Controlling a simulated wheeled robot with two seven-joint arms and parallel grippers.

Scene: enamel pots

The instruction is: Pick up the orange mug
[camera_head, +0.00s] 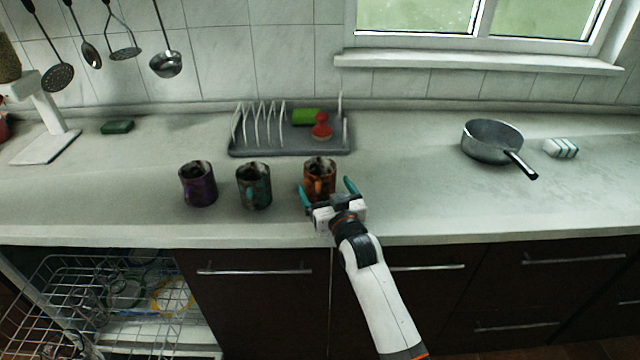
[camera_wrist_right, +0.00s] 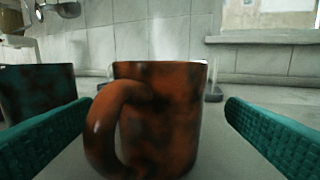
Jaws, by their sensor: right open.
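The orange mug (camera_head: 320,176) stands upright on the counter, the rightmost of three mugs, mottled with dark patches. In the right wrist view the orange mug (camera_wrist_right: 178,115) fills the middle, its handle toward the camera and slightly left. My right gripper (camera_head: 328,190) is open, with its teal fingers on either side of the mug's near part. In the right wrist view both fingers of the gripper (camera_wrist_right: 155,125) show gaps to the mug. My left gripper is not in view.
A teal mug (camera_head: 254,187) stands just left of the orange one, and a purple mug (camera_head: 198,184) farther left. A grey dish rack (camera_head: 290,142) stands behind. A pan (camera_head: 491,142) stands at right. The counter between the orange mug and pan is clear.

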